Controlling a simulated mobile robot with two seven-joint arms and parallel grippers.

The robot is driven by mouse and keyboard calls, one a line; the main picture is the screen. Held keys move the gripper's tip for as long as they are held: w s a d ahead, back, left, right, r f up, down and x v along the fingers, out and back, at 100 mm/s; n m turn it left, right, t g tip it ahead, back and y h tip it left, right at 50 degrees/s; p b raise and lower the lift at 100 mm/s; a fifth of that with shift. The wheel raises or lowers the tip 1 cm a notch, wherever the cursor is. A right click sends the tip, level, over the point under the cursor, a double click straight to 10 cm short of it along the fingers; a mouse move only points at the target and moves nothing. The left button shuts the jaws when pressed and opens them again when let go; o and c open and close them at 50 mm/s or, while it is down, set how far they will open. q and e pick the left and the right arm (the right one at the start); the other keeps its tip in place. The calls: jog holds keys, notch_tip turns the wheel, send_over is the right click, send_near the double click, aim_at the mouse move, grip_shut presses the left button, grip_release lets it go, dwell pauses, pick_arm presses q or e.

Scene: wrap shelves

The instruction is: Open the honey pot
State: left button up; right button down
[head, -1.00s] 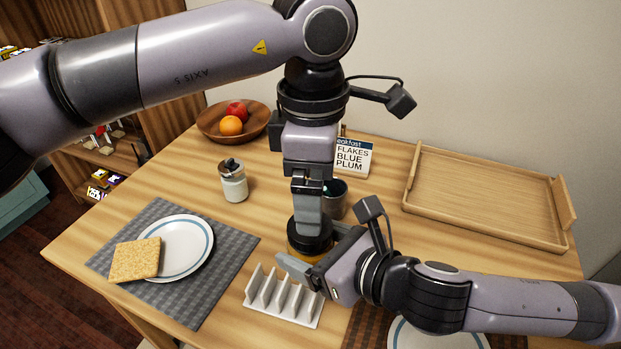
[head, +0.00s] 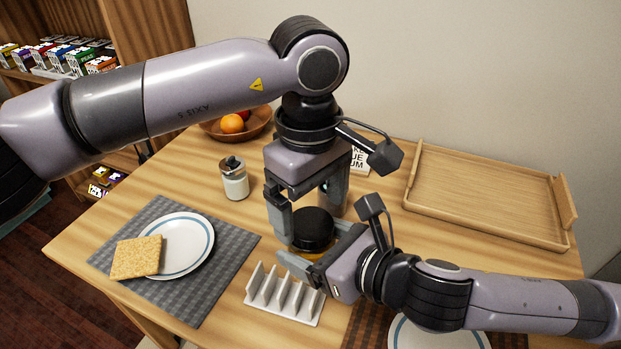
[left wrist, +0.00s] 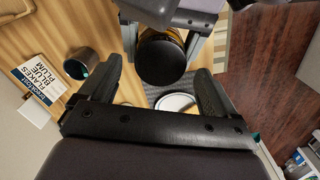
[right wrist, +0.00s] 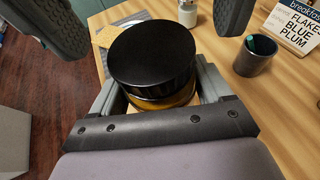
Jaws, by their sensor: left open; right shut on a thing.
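The honey pot, an amber jar (right wrist: 165,103) with a black lid (right wrist: 155,55), stands on the table at the middle of the head view, where its lid (head: 313,228) shows. My right gripper (head: 318,262) is shut on the jar's amber body below the lid, one finger on each side. My left gripper (head: 312,222) points down from above with its fingers spread wide around or just above the lid, open. In the left wrist view the lid (left wrist: 162,62) lies beyond the open fingertips, apart from them. The lid sits on the jar.
A white toast rack (head: 284,297) stands just in front of the pot. A lidded glass jar (head: 235,183), a dark cup (left wrist: 80,63) and a breakfast sign (left wrist: 38,82) are nearby. A plate (head: 190,236) with toast lies left, a wooden tray (head: 490,205) at back right.

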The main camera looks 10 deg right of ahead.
aim_at(311, 247)
pick_arm(q)
jog(key=shift+f, duration=1.4)
jog(key=c, duration=1.1)
jog(key=n, duration=0.5)
jog(key=shift+n, duration=0.4)
jog(key=n, duration=0.4)
jog(key=shift+r, duration=0.1)
jog(key=o, duration=1.2)
jog(key=shift+c, duration=0.2)
jog(key=shift+s, duration=0.1)
